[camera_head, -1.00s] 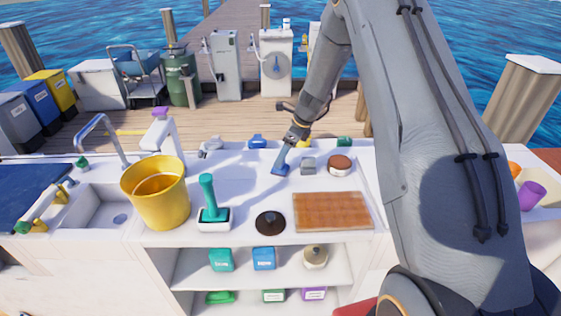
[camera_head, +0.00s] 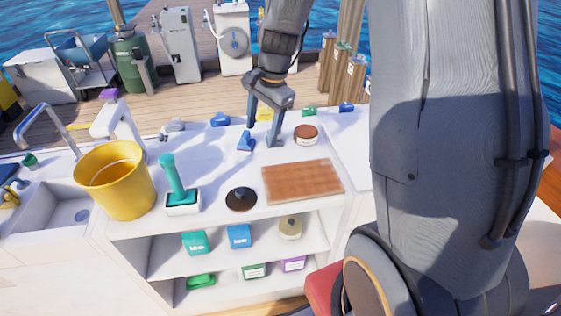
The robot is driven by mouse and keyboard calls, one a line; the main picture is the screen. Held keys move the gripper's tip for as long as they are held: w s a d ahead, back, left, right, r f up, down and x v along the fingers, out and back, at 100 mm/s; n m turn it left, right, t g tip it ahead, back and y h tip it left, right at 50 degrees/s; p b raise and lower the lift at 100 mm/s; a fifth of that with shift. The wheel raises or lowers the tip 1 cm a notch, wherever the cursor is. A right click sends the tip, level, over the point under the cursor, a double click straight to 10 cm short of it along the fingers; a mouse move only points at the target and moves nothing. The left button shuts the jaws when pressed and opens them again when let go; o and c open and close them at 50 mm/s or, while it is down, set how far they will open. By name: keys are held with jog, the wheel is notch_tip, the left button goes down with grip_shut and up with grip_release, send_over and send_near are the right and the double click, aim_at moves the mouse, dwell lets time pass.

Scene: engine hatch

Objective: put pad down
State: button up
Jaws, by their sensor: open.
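A small blue pad (camera_head: 245,142) lies on the white counter (camera_head: 220,150), left of the reddish-brown round tin. My gripper (camera_head: 264,132) is open above the counter, its fingers pointing down. One finger is just behind the blue pad; the other reaches down to its right, where it largely hides what is there. I cannot tell whether a finger touches the pad.
A brown board (camera_head: 302,180), a dark disc (camera_head: 241,199), a teal-handled brush (camera_head: 175,182) and a yellow bucket (camera_head: 115,180) stand at the counter's front. The round tin (camera_head: 306,134) is close right of my gripper. Small coloured items line the back edge.

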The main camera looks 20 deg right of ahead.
jog(key=s+a+n+h, duration=0.1)
jog(key=s+n, duration=1.2)
jog(key=s, duration=0.4)
jog(key=shift+s+r+h, duration=0.35)
jog(key=shift+s+h, duration=0.05)
